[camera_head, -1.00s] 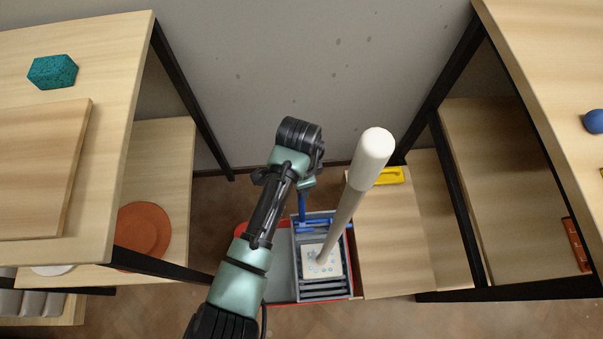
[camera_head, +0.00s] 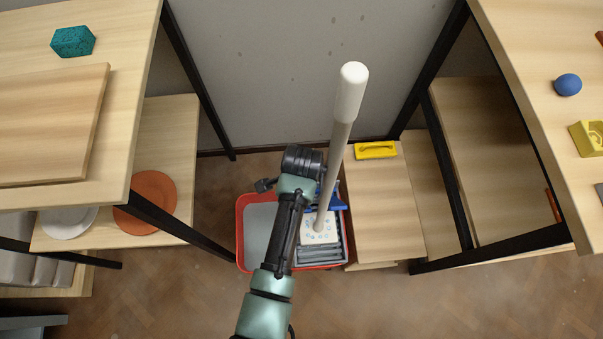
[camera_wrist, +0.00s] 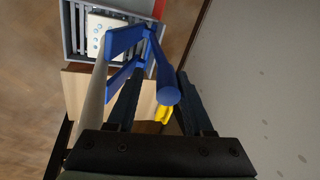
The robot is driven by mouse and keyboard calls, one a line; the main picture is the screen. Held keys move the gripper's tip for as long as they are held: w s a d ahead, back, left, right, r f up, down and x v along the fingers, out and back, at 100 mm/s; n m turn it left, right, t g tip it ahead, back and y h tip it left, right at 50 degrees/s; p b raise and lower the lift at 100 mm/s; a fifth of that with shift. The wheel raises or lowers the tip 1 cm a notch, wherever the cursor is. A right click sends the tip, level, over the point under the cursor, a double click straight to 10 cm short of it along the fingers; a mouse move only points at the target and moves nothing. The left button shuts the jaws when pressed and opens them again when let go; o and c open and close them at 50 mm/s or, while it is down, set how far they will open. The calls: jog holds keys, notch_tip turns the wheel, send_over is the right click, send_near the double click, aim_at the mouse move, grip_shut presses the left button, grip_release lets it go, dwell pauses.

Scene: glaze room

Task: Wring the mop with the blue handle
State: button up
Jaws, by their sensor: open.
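The mop stands tilted, with a long white pole (camera_head: 341,135) and a pale, blue-spotted head (camera_head: 319,229) resting in the grey slatted wringer (camera_head: 322,254). The wringer sits on the right side of a red bucket (camera_head: 241,228) on the floor. The wringer's blue handle (camera_wrist: 163,70) rises towards the wrist camera and ends in a round knob. My gripper (camera_wrist: 158,78) is open, with the blue handle showing between its dark fingers; I cannot tell whether they touch it. In the head view my arm hides the fingers and most of the handle.
A low wooden shelf with a yellow float (camera_head: 376,151) stands right of the bucket. Wooden tables flank both sides with dark metal legs. An orange plate (camera_head: 150,198) lies on the left lower shelf. The wall is close behind; bare floor lies in front.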

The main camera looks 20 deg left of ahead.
jog(key=shift+o, duration=0.4)
jog(key=shift+r, duration=0.2)
notch_tip(320, 180, up, 10)
jog(key=shift+f+p, duration=0.15)
jog(key=shift+p, duration=1.1)
